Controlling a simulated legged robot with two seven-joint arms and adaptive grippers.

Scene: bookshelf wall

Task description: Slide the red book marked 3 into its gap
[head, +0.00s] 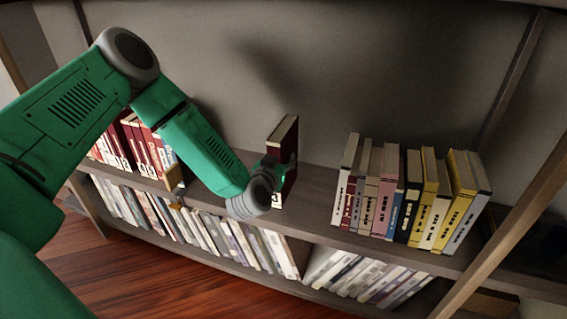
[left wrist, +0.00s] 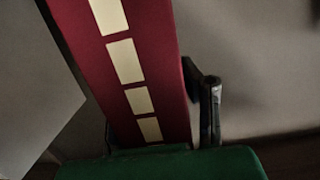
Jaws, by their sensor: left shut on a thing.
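The red book marked 3 (head: 284,142) stands upright above or on the middle of the upper shelf; I cannot tell if its base touches the board. My left gripper (head: 277,172) is shut on it, with the wrist in front of its spine. In the left wrist view the red spine (left wrist: 152,45) with pale label blocks fills the middle, and a dark finger (left wrist: 208,105) shows at its right side. A row of red books (head: 140,145) stands at the left of the shelf, partly hidden by my green arm. The gap among them cannot be made out. My right gripper is not in view.
A wooden block-like bookend (head: 174,178) stands at the right end of the red row. A row of mixed books (head: 410,195) stands on the right. The lower shelf holds many pale books (head: 215,235). The shelf board (head: 315,200) is bare around the held book.

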